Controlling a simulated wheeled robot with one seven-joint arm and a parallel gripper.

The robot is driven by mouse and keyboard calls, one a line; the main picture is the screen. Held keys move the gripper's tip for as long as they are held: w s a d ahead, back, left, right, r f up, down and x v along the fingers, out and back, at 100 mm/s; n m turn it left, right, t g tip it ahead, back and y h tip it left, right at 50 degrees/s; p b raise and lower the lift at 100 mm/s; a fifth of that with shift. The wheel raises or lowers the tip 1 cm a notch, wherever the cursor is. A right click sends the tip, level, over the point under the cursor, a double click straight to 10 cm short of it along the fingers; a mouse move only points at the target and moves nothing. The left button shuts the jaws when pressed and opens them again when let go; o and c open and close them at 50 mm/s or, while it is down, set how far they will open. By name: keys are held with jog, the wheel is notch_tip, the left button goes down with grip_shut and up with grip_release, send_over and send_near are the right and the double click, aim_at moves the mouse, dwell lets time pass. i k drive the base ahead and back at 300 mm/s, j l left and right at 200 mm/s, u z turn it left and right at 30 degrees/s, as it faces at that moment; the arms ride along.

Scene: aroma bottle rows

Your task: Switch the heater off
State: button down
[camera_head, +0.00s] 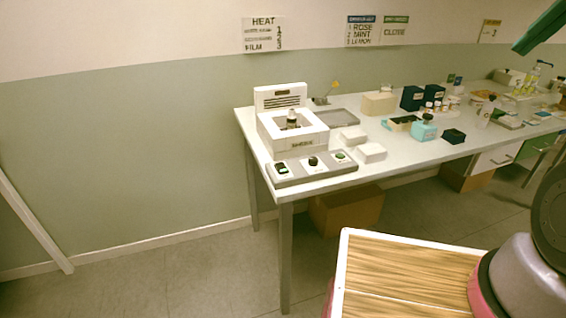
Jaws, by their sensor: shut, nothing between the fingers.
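The heater (295,143) is a white box at the left end of the long table, with a raised slotted back panel. A small dark-topped bottle (291,120) stands in its open well. In front of it lies a grey control panel (297,173). The panel carries a switch with a green-lit part (282,170) at left, a black knob (313,161) in the middle and a green round button (340,156) at right. Which way the switch is set is too small to tell.
White boxes (371,153) sit right of the panel on the table (325,186). A wooden-topped surface (400,275) fills the lower right. Floor (190,275) left of the table is clear.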

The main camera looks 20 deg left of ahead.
aim_at(282, 169)
jog(key=i+u, duration=0.15)
jog(key=u, duration=1)
